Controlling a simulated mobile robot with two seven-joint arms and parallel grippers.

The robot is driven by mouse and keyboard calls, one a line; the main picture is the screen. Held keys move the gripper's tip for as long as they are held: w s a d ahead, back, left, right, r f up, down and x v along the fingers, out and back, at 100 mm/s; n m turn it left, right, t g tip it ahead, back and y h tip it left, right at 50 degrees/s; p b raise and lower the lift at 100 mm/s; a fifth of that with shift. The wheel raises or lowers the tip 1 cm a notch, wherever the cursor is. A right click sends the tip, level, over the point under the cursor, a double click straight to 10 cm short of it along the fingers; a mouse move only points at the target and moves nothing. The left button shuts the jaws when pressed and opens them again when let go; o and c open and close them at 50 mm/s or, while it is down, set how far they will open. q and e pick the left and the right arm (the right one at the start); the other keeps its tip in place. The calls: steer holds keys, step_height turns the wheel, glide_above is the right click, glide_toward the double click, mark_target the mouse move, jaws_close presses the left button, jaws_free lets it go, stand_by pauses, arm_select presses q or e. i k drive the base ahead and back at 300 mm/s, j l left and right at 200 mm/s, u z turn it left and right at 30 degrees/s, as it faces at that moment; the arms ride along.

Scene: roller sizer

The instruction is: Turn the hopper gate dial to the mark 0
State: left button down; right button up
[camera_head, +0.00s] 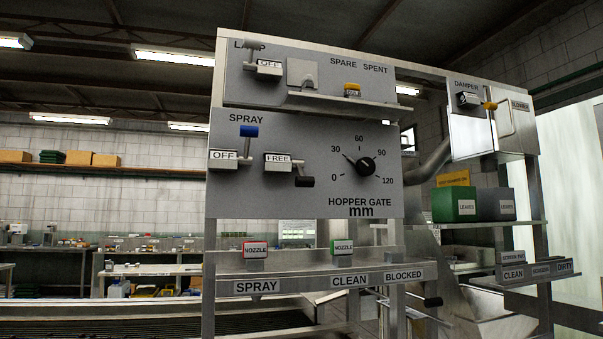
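The hopper gate dial (366,166) is a round black knob on the right of a grey panel (235,195). Its scale runs 0, 30, 60, 90, 120, with "HOPPER GATE mm" printed below. The pointer extends up and left from the knob, close to the 30 mark. The 0 mark (334,178) is at the lower left of the dial. Nothing covers the dial. Neither of my grippers shows in the head view.
Left of the dial are a blue-tipped spray lever (248,132) and a black-handled lever (304,181). A ledge (340,105) juts out above the dial. A lower shelf (300,268) carries two nozzle blocks. Green and grey bins (454,204) stand at right.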

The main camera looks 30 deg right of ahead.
mark_target(364, 167)
steer(key=z, duration=1.25)
